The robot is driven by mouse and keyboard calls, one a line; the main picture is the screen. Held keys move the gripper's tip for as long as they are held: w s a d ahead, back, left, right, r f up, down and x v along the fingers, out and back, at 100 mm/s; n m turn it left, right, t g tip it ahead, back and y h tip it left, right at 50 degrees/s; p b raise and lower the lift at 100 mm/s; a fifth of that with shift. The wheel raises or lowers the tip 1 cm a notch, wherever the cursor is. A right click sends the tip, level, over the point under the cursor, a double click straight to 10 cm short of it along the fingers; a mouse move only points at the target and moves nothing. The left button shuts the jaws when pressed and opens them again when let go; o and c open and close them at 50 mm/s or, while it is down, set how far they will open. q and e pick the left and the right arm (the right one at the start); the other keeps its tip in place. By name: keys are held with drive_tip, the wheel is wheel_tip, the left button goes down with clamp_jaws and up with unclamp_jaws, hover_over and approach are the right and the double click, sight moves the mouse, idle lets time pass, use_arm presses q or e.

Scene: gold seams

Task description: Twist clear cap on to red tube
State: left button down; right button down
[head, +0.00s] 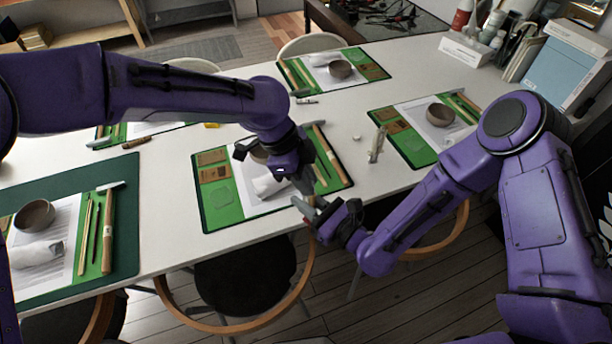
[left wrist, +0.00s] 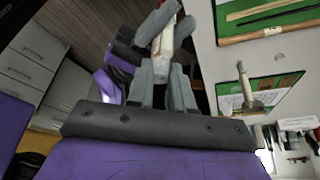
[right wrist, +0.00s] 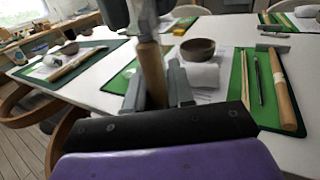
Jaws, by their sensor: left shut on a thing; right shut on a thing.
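In the head view my left gripper (head: 302,184) and right gripper (head: 318,212) meet tip to tip above the table's front edge. In the left wrist view, my left gripper (left wrist: 162,78) is shut on the lower end of a slim pale piece with a reddish tint (left wrist: 163,45), probably the clear cap. In the right wrist view, my right gripper (right wrist: 158,92) is shut on a brownish-red tube (right wrist: 151,68), upright in that picture. The two pieces appear in line. The fingers hide the joint, so I cannot tell whether they touch.
A green mat (head: 212,212) with a bowl and tools lies below the grippers. Chairs (head: 240,280) stand along the front edge.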

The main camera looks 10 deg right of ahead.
use_arm(q)
drive_tip(key=m, duration=0.1)
drive_tip(key=m+g, duration=0.1)
drive_tip(key=shift+d+f+m, duration=0.1)
drive_tip(key=shift+d+m, duration=0.1)
drive_tip(key=shift+m, duration=0.2)
drive_tip(key=m, duration=0.2)
drive_tip(key=m+g+y, duration=0.1)
drive_tip(key=m, duration=0.1)
drive_tip(key=m+y, duration=0.1)
drive_tip(key=m, duration=0.1)
drive_tip(key=shift+w+d+m+g, duration=0.15)
drive_tip(key=shift+w+m+g, duration=0.1)
drive_tip(key=shift+m+g, duration=0.05)
drive_tip(key=m+y, duration=0.1)
drive_tip(key=m, duration=0.2)
drive_tip(key=shift+w+d+f+m+g+y, duration=0.1)
drive_tip(key=shift+d+m+g+y, duration=0.05)
drive_tip(key=shift+m+g+y, duration=0.2)
drive_tip(key=m+y, duration=0.1)
drive_tip(key=m, duration=0.1)
drive_tip(key=m+y, duration=0.1)
drive_tip(key=m, duration=0.1)
drive_tip(key=shift+d+m, duration=0.2)
drive_tip(key=shift+m, duration=0.05)
drive_tip(key=c, duration=1.2)
unclamp_jaws()
drive_tip(key=shift+c, duration=0.2)
drive_tip(key=shift+o, duration=1.1)
drive_tip(key=shift+a, duration=0.25)
